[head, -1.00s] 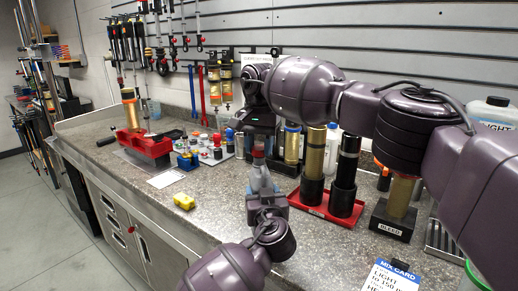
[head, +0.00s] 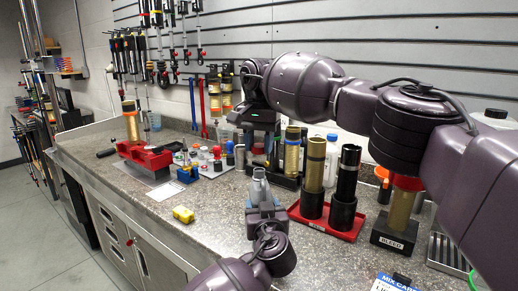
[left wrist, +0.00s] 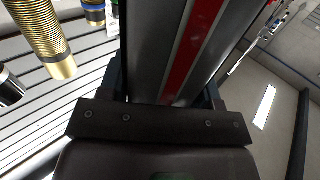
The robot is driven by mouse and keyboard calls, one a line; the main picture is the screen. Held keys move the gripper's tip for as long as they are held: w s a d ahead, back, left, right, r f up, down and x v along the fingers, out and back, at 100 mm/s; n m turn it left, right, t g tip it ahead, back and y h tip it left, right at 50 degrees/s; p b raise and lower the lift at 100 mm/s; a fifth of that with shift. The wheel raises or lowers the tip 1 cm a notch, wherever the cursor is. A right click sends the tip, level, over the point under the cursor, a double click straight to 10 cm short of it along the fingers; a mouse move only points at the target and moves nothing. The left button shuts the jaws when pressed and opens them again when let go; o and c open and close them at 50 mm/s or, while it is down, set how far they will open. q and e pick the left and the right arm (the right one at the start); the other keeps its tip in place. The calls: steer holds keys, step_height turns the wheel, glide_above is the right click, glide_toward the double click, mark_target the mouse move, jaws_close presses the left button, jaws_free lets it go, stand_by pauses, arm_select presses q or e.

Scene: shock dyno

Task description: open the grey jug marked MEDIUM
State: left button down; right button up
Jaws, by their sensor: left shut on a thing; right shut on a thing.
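The grey jug (head: 259,187) stands upright in the middle of the head view, its narrow neck uncovered at the top. My left gripper (head: 265,208) is shut on its body from the near side. In the left wrist view, a big grey surface with a red stripe (left wrist: 165,50) fills the space between the fingers. I cannot read MEDIUM on it. My right gripper (head: 258,145) is above the neck, pointing down, shut on a small reddish cap (head: 258,150) mostly hidden by the fingers. A gap shows between cap and neck.
A red tray (head: 330,228) with gold and black cylinders stands close right of the jug. A BLEED stand (head: 394,237) is farther right. Grey counter is clear between the block and the jug.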

arm_select(q)
steer(key=shift+c, duration=1.1)
jaws_free()
steer(key=shift+s, duration=0.1)
steer(key=s+d, duration=0.2)
steer(key=s, duration=0.9)
steer(key=shift+s, duration=0.35)
